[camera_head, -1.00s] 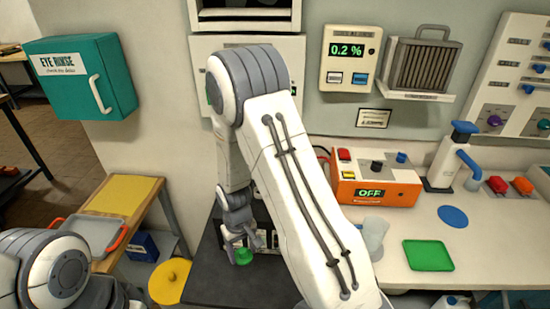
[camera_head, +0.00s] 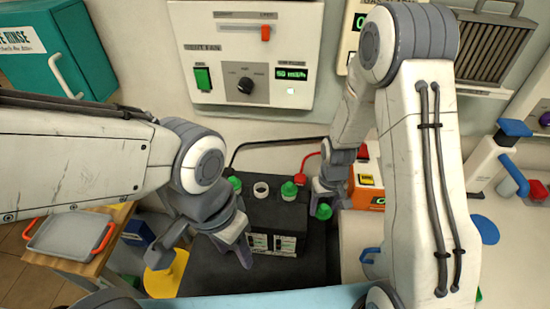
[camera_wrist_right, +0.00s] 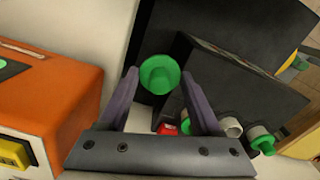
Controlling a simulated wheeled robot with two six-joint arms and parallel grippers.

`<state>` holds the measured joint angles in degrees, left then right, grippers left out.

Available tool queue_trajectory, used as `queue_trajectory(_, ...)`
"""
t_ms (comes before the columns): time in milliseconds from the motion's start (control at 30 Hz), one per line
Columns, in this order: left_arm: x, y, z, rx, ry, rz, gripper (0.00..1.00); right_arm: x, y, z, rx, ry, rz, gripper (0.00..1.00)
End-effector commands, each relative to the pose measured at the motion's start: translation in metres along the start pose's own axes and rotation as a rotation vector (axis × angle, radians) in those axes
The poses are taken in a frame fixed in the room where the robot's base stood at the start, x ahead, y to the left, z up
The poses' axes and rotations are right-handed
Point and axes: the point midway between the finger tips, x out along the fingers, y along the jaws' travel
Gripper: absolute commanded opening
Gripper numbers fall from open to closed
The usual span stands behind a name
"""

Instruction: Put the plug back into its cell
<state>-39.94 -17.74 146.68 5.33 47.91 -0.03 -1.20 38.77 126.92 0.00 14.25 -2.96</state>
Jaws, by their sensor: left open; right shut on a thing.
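The dark battery (camera_head: 270,218) stands on the dark bench top. Its top has two seated green plugs (camera_head: 236,183) and a pale open cell ring (camera_head: 261,190) between them. The ring also shows in the right wrist view (camera_wrist_right: 230,127). My right gripper (camera_head: 324,200) is shut on a loose green plug (camera_wrist_right: 160,74), held between the fingertips beside the battery's right side. The held plug is apart from the open cell. My left gripper (camera_head: 200,252) is open and empty, in front and left of the battery, partly covering its front view.
A red terminal with a cable (camera_head: 300,180) stands at the battery's back right corner. An orange device (camera_head: 366,180) is close right of my right gripper. A grey tray (camera_head: 70,235) lies on a table at left.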

Motion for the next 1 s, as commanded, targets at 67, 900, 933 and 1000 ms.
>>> queue_trajectory(67,-0.017,0.001,-0.001,0.0,0.0,0.0,0.5,-0.012,-0.011,-0.016,-0.099,0.001,0.0,0.05)
queue_trajectory(900,-0.117,0.009,-0.006,0.004,0.0,0.0,0.5,-0.053,-0.169,-0.133,-1.307,-0.002,-0.001,0.05)
queue_trajectory(933,-0.116,0.008,-0.006,0.004,0.0,0.0,0.5,-0.051,-0.169,-0.133,-1.306,-0.002,-0.001,0.05)
queue_trajectory(1000,-0.113,0.008,-0.006,0.004,0.0,0.0,0.5,-0.046,-0.168,-0.132,-1.305,-0.002,-0.002,0.05)
